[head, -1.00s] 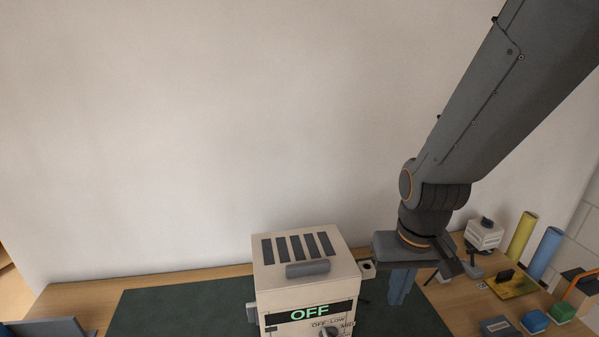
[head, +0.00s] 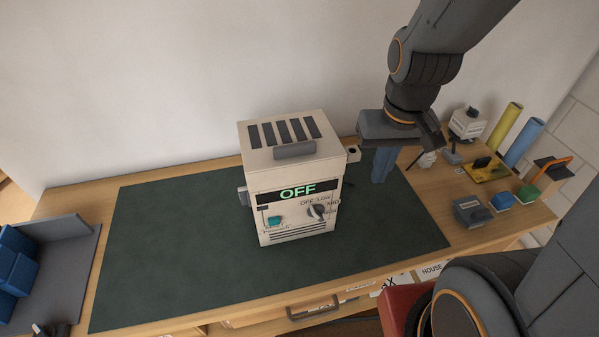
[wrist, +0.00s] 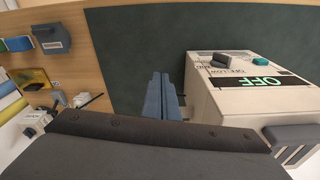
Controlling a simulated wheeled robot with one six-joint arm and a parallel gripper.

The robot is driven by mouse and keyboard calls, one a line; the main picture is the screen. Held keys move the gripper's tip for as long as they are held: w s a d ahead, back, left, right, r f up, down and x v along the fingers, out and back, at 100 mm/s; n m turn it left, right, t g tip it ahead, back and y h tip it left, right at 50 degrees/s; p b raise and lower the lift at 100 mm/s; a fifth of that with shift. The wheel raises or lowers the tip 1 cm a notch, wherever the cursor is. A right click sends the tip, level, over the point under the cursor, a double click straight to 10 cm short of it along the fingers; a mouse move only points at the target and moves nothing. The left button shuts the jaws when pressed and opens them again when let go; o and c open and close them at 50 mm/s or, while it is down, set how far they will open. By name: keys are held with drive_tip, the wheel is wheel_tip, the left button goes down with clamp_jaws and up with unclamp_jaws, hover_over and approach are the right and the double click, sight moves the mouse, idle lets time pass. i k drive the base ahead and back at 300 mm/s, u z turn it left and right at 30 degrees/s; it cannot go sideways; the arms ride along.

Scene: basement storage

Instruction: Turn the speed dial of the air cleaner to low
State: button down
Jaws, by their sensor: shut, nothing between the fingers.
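The air cleaner (head: 290,165) is a cream box with a slotted top and a grey handle. It stands upright on the dark green mat (head: 170,235). Its display (head: 298,192) reads OFF in green. The speed dial (head: 316,211) is a dark knob at the right of its front, with OFF, LOW and MID marked around it; its exact pointer angle is too small to tell. My gripper (head: 382,178) points down, shut and empty, to the right of the air cleaner and apart from the dial. In the wrist view the shut blue fingers (wrist: 160,95) are beside the air cleaner (wrist: 225,105).
A teal button (head: 274,220) sits left of the dial. A small peg-like part (head: 353,153) sticks out at the air cleaner's upper right, near my gripper. Blocks, a yellow cylinder (head: 505,124) and a blue cylinder (head: 524,141) crowd the right side. The front mat is clear.

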sight(316, 211)
drive_tip(key=u, duration=0.05)
drive_tip(key=k, duration=1.35)
drive_tip(key=z, duration=0.25)
